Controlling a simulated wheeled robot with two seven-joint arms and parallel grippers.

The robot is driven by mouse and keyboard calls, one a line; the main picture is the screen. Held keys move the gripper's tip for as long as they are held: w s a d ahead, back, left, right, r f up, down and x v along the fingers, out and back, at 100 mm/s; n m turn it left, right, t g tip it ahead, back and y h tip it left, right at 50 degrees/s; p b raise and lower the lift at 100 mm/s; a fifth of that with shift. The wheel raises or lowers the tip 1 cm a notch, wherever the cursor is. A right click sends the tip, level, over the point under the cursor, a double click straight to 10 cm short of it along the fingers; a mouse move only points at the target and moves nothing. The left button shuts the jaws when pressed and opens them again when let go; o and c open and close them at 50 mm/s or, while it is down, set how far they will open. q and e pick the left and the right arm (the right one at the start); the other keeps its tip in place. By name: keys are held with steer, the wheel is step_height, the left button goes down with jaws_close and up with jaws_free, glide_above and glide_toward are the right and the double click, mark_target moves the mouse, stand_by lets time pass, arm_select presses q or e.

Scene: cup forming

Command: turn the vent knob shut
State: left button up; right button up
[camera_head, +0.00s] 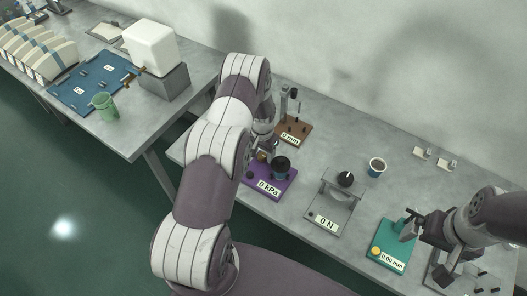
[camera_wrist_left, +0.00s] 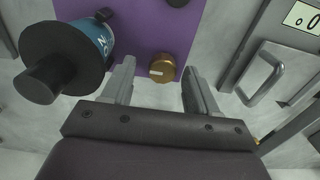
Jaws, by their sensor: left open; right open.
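The vent knob (camera_wrist_left: 162,68) is a round brass knob with a pale mark on its face, on the purple station (camera_wrist_left: 150,30) in the left wrist view. My left gripper (camera_wrist_left: 159,70) is open, with one finger on each side of the knob and a gap showing on both sides. In the head view the purple station (camera_head: 272,184) reads 0 kPa, and my left arm covers part of it. My left gripper (camera_head: 262,147) is over its back left part there. My right gripper (camera_head: 409,226) is open over the teal station (camera_head: 390,244) at the right.
A dark cylinder with a blue labelled band (camera_wrist_left: 75,52) stands close left of my left fingers. A grey station reading 0 N (camera_head: 327,220) lies to the right, with a metal handle (camera_wrist_left: 262,75). A brown station (camera_head: 294,131) and a cup (camera_head: 377,166) stand further back.

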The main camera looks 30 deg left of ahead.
arm_select(q)
steer(key=shift+s+a+f, duration=0.15)
steer(key=shift+a+f, duration=0.1)
steer(key=shift+f, duration=0.5)
steer(key=shift+d, duration=0.1)
steer(key=c, duration=1)
steer(key=shift+c, duration=0.2)
